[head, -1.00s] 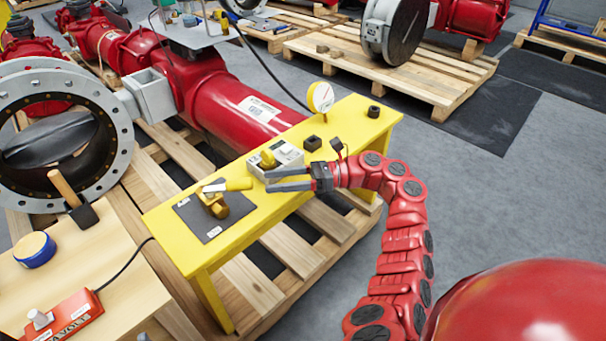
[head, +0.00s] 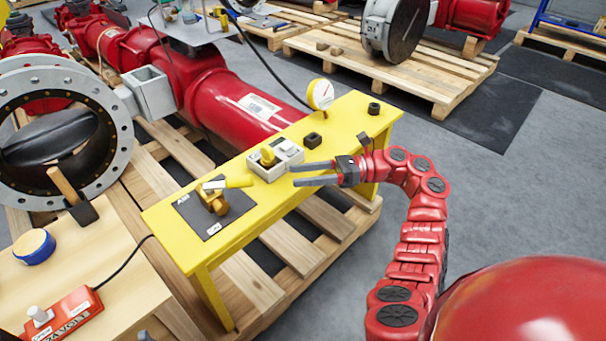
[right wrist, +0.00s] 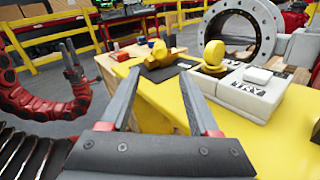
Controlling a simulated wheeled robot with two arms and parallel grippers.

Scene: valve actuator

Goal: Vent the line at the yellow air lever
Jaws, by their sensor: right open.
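The yellow air lever (head: 238,182) sits on a brass valve body (head: 214,202) on a dark plate (head: 203,225) at the near-left end of the yellow bench. Its handle points right in the head view. It also shows in the right wrist view (right wrist: 158,52), beyond the fingertips. My right gripper (head: 292,175) is open and empty, above the bench's front edge, right of the lever and clear of it. In the right wrist view its fingers (right wrist: 161,75) are spread. My left gripper (right wrist: 71,58) shows small at the left of that view; its jaws are unclear.
The yellow bench (head: 240,230) also holds a grey box (head: 275,166) with a yellow knob, a round gauge (head: 320,94) and dark blocks. A wooden table (head: 90,255) with a mallet (head: 73,199) and a red box (head: 65,318) is at left. A red pipe stands behind.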

